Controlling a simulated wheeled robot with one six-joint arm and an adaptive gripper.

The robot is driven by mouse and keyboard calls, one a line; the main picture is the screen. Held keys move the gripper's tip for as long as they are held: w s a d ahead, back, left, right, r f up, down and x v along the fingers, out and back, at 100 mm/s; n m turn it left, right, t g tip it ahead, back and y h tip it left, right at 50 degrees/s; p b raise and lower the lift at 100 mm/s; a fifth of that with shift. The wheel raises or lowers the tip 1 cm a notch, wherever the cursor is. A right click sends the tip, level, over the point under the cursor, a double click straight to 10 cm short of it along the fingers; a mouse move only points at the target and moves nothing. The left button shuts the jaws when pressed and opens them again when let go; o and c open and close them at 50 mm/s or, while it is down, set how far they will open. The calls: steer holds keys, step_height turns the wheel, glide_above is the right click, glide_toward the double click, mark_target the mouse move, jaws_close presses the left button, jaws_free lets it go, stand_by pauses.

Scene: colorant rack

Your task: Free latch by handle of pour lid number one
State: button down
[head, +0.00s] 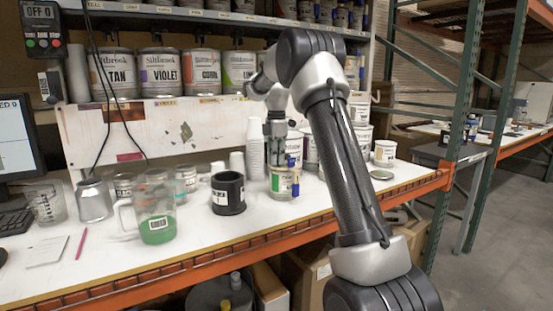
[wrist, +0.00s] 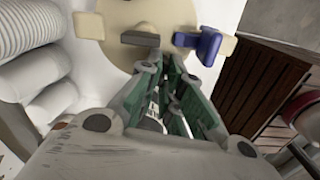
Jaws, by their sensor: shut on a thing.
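A cream round pour lid (wrist: 115,15) fills the top of the wrist view. It has a dark grey bar handle (wrist: 137,38) and, to the right of that, a blue latch piece (wrist: 207,46).
A stack of white cups (head: 255,158) stands just left of the can and a black mug-like container (head: 228,193) stands further left. A jug of green liquid (head: 155,215) is near the front. More cans (head: 384,152) stand right, with a shelf of cans (head: 160,72) above.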

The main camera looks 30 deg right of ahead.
stand_by(0.5)
steer(key=c, duration=1.9)
jaws_free()
steer(key=shift+o, duration=0.2)
steer(key=shift+r, duration=0.15)
step_height(320, 180, up, 12)
